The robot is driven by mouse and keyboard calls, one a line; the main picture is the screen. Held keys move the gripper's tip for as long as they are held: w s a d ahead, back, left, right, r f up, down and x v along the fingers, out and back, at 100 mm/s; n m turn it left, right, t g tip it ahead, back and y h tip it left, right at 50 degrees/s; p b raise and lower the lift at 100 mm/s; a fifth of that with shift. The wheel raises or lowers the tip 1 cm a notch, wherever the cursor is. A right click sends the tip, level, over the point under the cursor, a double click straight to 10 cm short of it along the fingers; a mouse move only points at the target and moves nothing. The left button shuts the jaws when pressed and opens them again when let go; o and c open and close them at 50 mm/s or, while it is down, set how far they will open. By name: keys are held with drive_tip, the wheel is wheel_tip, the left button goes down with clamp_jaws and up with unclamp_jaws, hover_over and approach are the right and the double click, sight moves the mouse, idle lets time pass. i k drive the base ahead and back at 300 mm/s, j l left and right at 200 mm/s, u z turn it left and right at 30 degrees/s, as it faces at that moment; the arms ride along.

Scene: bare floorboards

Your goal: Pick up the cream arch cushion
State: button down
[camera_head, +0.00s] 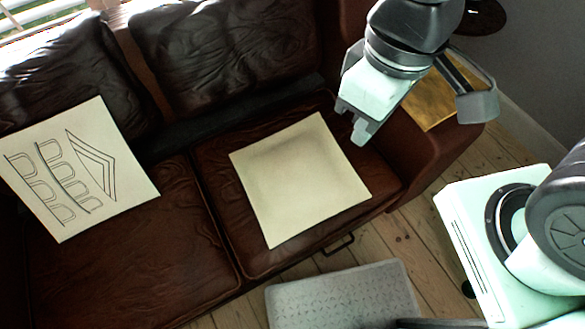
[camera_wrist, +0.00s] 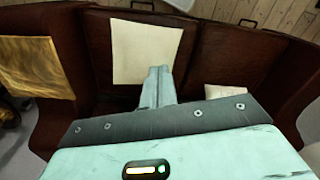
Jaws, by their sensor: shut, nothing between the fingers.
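The cream arch cushion (camera_head: 80,170) lies on the left seat of the brown leather sofa, with dark arch drawings on its face. A pale piece at the right of the wrist view (camera_wrist: 226,92) seems to be its corner, mostly hidden behind my gripper's body. My gripper (camera_head: 361,132) is shut and empty above the right seat, close to the armrest, well to the right of the arch cushion. In the wrist view its fingers (camera_wrist: 156,74) are together, in front of the lower edge of a plain cream cushion.
The plain cream cushion (camera_head: 300,178) lies on the right seat; it also shows in the wrist view (camera_wrist: 145,50). A gold cushion (camera_head: 432,100) rests at the right armrest. A pale patterned object (camera_head: 342,296) lies on the floorboards before the sofa. Dark back cushions (camera_head: 225,50) stand behind.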

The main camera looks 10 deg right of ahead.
sight(297, 178)
drive_tip(key=k+j, duration=0.15)
drive_tip(key=j, duration=0.2)
drive_tip(key=k+j+z, duration=0.15)
drive_tip(key=j, duration=0.2)
drive_tip(key=k+j, duration=0.1)
drive_tip(key=j, duration=0.25)
drive_tip(key=z, duration=1.5)
